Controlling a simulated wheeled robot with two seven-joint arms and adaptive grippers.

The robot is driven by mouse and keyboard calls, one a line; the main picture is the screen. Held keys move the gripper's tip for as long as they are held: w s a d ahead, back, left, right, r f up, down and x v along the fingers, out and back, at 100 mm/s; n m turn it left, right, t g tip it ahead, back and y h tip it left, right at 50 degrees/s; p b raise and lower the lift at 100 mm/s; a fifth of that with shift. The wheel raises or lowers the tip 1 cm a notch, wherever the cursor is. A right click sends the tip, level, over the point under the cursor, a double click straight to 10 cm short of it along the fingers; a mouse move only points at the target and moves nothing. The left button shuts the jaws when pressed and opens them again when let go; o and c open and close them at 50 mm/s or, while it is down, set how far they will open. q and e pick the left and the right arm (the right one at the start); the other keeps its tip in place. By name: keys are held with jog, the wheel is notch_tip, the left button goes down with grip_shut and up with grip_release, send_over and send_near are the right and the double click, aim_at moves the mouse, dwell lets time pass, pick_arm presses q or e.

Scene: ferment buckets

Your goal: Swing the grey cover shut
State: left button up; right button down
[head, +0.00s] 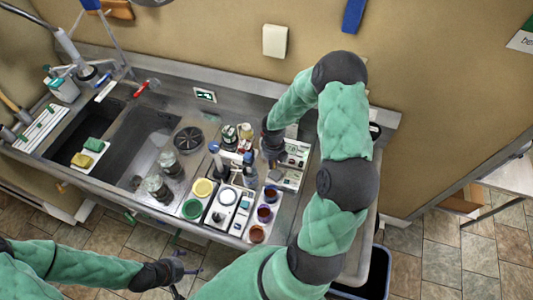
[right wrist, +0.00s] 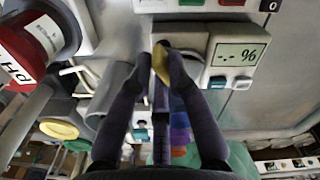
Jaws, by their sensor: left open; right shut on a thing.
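In the head view the instrument (head: 296,152) shows beside my right arm. What I take for its grey cover (right wrist: 190,38) is at my fingertips in the right wrist view; its angle is hard to tell. My right gripper (right wrist: 162,62) is closed there on a part mostly hidden by its fingers. A yellow patch shows between the fingers. In the head view the arm hides most of this contact. My left gripper (head: 187,271) is open and empty, low over the floor.
Bottles (head: 249,170), colored cups (head: 264,214) and a white scale (head: 229,208) crowd the counter left of my right arm. A sink (head: 140,140) lies further left. In the right wrist view a red-labelled pH container (right wrist: 30,45) is close on the left.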

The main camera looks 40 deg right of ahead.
jog(key=shift+r+n+p, duration=0.1)
jog(key=shift+n+p, duration=1.4)
jog(key=shift+p, duration=0.1)
jog(key=c, duration=1.2)
grip_release()
notch_tip(320, 180, up, 12)
jog(key=shift+f, duration=0.1)
jog(key=shift+a, duration=0.1)
